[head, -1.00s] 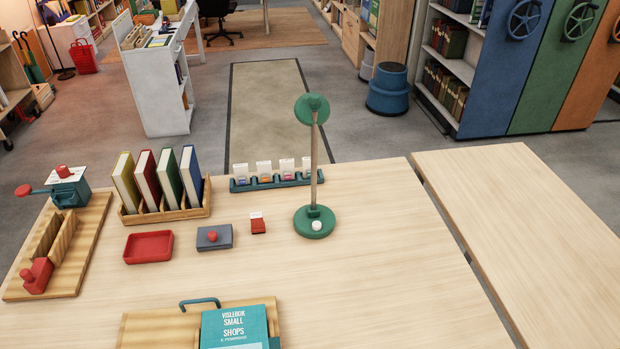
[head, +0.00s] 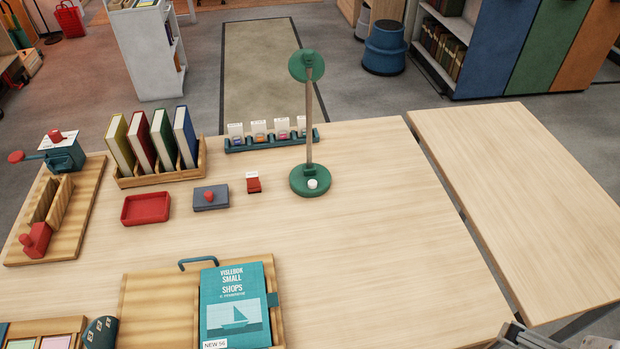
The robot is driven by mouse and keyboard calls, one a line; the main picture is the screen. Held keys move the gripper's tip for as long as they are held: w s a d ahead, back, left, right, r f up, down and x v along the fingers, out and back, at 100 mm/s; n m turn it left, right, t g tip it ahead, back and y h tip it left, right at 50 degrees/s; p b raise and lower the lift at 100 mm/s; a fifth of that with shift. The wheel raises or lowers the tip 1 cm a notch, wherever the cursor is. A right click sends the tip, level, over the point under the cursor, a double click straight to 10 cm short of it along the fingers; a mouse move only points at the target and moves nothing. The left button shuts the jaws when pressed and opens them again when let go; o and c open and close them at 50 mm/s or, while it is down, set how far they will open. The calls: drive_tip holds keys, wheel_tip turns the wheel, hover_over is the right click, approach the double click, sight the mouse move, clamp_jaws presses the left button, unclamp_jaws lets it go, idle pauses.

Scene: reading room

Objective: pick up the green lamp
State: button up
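The green lamp (head: 310,181) stands upright on the wooden table, right of the middle of the head view. It has a round green base with a white knob, a thin brown stem and a round green head (head: 306,65). Nothing touches it at the front or right. My gripper cannot be made out; only a grey metal part shows at the bottom right edge.
A teal card rack (head: 271,141) stands just behind and left of the lamp. A teal book (head: 236,304) lies in front. The table's right side (head: 400,230) is clear.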

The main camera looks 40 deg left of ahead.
drive_tip(key=w+a+f+m+g+y, duration=0.15)
drive_tip(key=w+a+y, duration=0.3)
drive_tip(key=a, duration=0.65)
drive_tip(key=w+a+m+g+y, duration=0.3)
drive_tip(key=w+a, duration=0.2)
drive_tip(key=a, duration=0.5)
drive_tip(key=m+y, duration=0.5)
drive_tip(key=m, duration=0.6)
hover_over(319, 187)
drive_tip(key=s+d, duration=0.6)
drive_tip(key=d, duration=0.5)
wheel_tip(319, 187, down, 11)
drive_tip(key=w+a+f+m+t, duration=0.1)
drive_tip(key=a+f+m, duration=0.1)
drive_tip(key=f, duration=0.2)
drive_tip(key=w+a+f+m+t, duration=0.1)
drive_tip(key=w+a+f+m, duration=0.1)
drive_tip(key=f, duration=0.3)
drive_tip(key=w+a+f+m+t, duration=0.1)
drive_tip(key=a+f+m, duration=0.1)
drive_tip(key=f, duration=0.3)
drive_tip(key=shift+w+f, duration=0.1)
drive_tip(key=shift+w, duration=0.05)
drive_tip(key=shift+a, duration=0.1)
drive_tip(key=shift+x, duration=1.15)
drive_tip(key=shift+w, duration=0.1)
drive_tip(key=shift+a, duration=0.1)
